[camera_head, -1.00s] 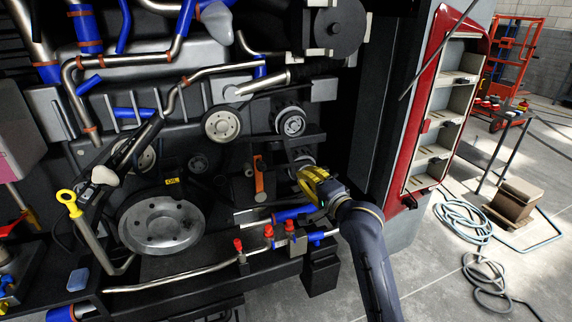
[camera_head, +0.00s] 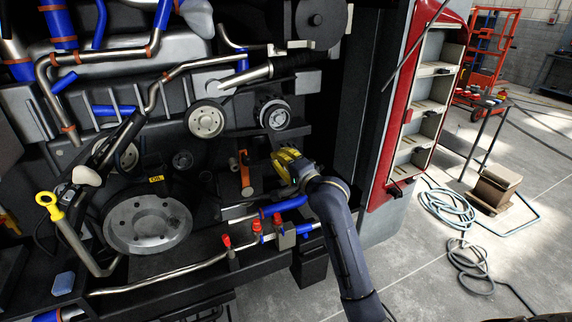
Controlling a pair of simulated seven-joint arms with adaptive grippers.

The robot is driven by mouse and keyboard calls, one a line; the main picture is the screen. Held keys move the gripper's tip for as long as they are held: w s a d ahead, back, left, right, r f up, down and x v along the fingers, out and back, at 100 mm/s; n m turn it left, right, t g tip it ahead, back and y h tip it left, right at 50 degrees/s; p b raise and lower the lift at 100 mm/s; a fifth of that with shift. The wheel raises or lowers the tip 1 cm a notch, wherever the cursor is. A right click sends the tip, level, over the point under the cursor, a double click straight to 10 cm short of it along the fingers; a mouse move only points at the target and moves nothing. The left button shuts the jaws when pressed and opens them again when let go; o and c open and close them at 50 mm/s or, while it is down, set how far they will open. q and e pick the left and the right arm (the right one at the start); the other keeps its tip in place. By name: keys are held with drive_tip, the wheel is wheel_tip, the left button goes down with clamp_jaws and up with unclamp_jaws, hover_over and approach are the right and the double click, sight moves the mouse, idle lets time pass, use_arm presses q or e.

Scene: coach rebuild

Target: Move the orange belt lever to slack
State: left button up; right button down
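The orange belt lever (camera_head: 245,172) stands close to upright on the engine front, below the small pulleys. My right gripper (camera_head: 284,164), with yellow fingers, is just right of the lever and points left toward it. A narrow gap seems to show between them, and I cannot tell whether they touch. The gripper is seen from behind, so whether its fingers are apart is unclear. No slack marking is readable. My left gripper is not in view.
A large grey pulley (camera_head: 148,222) lies lower left, with smaller pulleys (camera_head: 205,119) above. Red-capped valves (camera_head: 227,241) on a pipe and a blue hose (camera_head: 283,206) sit below the lever. A red-framed shelf (camera_head: 412,142) stands right. A coiled hose (camera_head: 447,208) lies on the floor.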

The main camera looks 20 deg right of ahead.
drive_tip(key=shift+w+a+f, duration=0.2)
drive_tip(key=shift+w+a, duration=0.65)
drive_tip(key=shift+a, duration=0.3)
drive_tip(key=shift+w+a+f, duration=0.15)
drive_tip(key=shift+w+a, duration=0.7)
drive_tip(key=shift+a, duration=0.25)
drive_tip(key=shift+a, duration=0.15)
drive_tip(key=shift+a+r+n, duration=0.15)
drive_tip(key=shift+a+n, duration=0.25)
drive_tip(key=shift+a, duration=0.1)
drive_tip(key=shift+a, duration=0.1)
